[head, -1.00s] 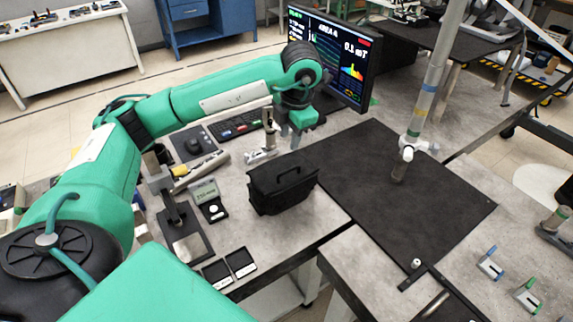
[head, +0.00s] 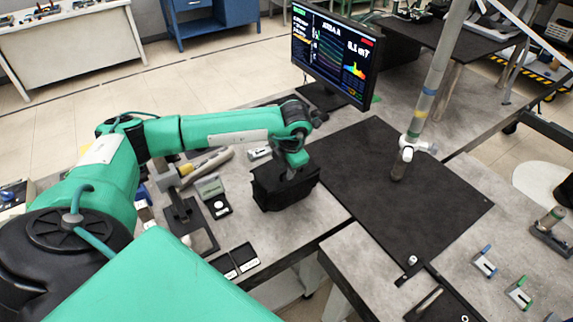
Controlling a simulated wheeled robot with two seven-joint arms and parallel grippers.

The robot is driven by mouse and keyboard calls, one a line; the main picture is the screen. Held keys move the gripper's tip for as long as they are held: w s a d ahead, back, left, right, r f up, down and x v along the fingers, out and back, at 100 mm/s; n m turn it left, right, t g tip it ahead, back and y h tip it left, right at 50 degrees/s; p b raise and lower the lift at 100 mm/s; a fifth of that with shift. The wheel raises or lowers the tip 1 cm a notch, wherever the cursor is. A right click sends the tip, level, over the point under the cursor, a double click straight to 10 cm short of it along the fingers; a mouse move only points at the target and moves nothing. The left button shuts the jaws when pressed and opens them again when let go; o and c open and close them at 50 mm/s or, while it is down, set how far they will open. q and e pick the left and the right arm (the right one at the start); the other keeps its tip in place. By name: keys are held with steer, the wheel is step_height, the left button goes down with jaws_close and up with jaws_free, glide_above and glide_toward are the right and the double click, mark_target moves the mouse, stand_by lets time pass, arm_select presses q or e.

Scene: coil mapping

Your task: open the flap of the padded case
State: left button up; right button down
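The padded case (head: 287,193) is a black soft box on the grey bench, left of the dark mat. Its top is partly hidden by my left wrist, so I cannot tell how its flap lies. My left gripper (head: 291,174) points down at the top of the case, over its middle. Its fingertips are small and dark against the case, and I cannot tell whether they are open or shut, or whether they touch it. My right gripper does not show.
A monitor (head: 333,55) stands behind the case. A dark mat (head: 400,215) lies to the right, with a vertical probe post (head: 421,105) over it. A small scale-like device (head: 213,194) and two small black trays (head: 236,261) lie left of the case.

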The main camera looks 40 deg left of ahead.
arm_select(q)
jaws_close()
stand_by(0.3)
